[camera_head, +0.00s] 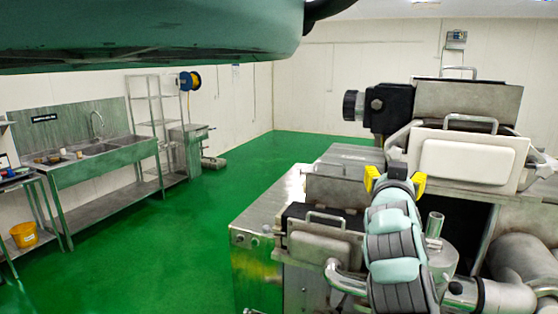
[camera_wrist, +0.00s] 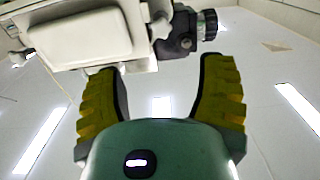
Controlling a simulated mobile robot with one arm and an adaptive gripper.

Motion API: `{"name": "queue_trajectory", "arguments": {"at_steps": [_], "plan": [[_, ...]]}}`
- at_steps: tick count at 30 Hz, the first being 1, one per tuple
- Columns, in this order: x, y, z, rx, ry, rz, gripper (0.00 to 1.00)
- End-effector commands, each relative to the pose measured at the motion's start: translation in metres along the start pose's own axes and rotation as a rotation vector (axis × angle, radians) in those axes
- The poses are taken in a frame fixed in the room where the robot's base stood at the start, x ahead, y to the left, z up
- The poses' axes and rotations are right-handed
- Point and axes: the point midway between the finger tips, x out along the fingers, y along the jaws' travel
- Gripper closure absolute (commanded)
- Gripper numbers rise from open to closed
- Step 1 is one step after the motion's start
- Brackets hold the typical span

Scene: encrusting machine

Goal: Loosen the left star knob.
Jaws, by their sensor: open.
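My gripper (camera_head: 395,179) has its two yellow fingers spread with nothing between them. In the head view it is at the lower left corner of a white cover (camera_head: 465,158) on the machine. A small grey star-shaped knob (camera_wrist: 160,28) shows beside the cover in the wrist view, above the gap between my fingers (camera_wrist: 160,66) and apart from them. I take it for the left star knob; the wrist view appears turned over. In the head view it is not clear behind my gripper. A similar grey knob (camera_wrist: 18,56) is at the cover's other side.
A black block with a ribbed black knob (camera_head: 350,105) juts out left of the cover. A lower unit with a handle (camera_head: 325,218) and metal pipes (camera_head: 505,297) surround my arm. Green floor (camera_head: 200,225) is clear left of the machine; a sink bench (camera_head: 100,165) stands beyond.

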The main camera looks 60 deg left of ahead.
Motion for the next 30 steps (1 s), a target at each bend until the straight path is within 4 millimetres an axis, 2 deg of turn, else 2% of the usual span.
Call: {"name": "queue_trajectory", "arguments": {"at_steps": [30], "plan": [[0.092, 0.0, -0.003, -0.001, 0.001, 0.001, 0.31]]}}
